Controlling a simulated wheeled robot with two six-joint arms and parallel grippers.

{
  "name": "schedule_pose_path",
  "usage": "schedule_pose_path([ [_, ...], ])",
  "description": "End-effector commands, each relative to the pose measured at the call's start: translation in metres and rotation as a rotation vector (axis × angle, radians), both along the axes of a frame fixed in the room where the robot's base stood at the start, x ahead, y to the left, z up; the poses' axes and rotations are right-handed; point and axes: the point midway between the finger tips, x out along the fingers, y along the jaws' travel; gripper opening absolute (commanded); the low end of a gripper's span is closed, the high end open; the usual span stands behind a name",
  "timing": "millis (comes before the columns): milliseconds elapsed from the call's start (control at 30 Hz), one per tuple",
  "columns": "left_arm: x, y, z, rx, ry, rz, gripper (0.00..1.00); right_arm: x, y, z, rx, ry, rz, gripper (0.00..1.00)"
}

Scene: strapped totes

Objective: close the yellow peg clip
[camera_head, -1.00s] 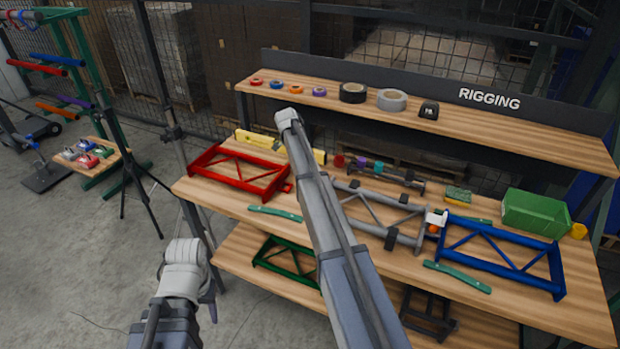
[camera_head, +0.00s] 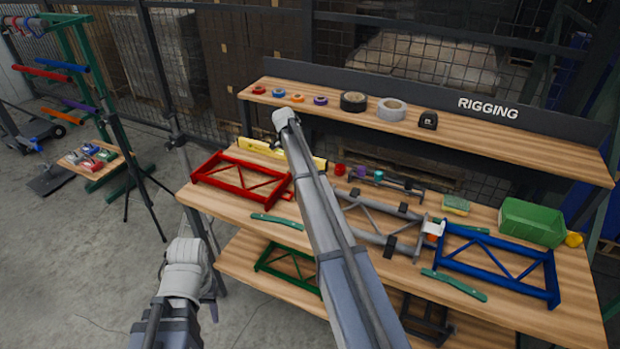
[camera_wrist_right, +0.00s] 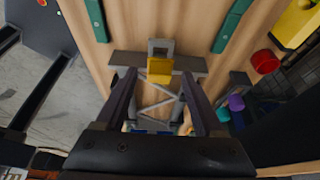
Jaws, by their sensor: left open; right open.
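The yellow peg clip (camera_wrist_right: 160,70) shows in the right wrist view, on the dark cross-piece at the end of the grey frame, below a small grey loop. My right gripper (camera_wrist_right: 158,80) is open, with one finger on each side of the clip in the picture; I cannot tell whether they touch it. I cannot tell whether the clip is open or shut. In the head view my right arm hides that end of the grey frame (camera_head: 375,217) and the right gripper. My left gripper (camera_head: 212,306) is low at the left, off the bench, mostly behind its own arm.
A red frame (camera_head: 210,178) and a blue frame (camera_head: 495,275) flank the grey one. Green strips (camera_head: 277,221), a yellow level (camera_head: 258,147) and a green bin (camera_head: 530,222) lie on the bench. A shelf (camera_head: 460,142) with tape rolls runs behind. Open floor is at left.

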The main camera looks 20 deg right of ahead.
Motion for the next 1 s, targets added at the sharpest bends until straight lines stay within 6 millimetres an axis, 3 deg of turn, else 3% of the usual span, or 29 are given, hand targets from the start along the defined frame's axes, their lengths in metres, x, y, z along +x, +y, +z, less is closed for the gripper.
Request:
schedule_pose_path([
  [33, 0.0, 0.0, 0.014, 0.0, 0.0, 0.0, 0.5, 0.003, 0.002, 0.014, 0.0, 0.0, 0.0, 0.7],
  [233, 0.0, 0.0, 0.032, 0.0, 0.0, 0.0, 0.5, 0.008, 0.007, 0.032, 0.001, 0.001, 0.0, 0.7],
  [800, 0.0, 0.0, 0.032, 0.0, 0.0, 0.0, 0.5, 0.007, 0.011, 0.032, 0.004, 0.002, 0.01, 0.7],
  [867, 0.0, 0.0, 0.032, 0.0, 0.0, 0.0, 0.5, 0.001, 0.019, 0.032, 0.015, 0.006, 0.052, 0.7],
  [1000, 0.0, 0.0, 0.032, 0.0, 0.0, 0.0, 0.5, -0.035, 0.066, 0.03, 0.086, 0.038, 0.315, 0.7],
])
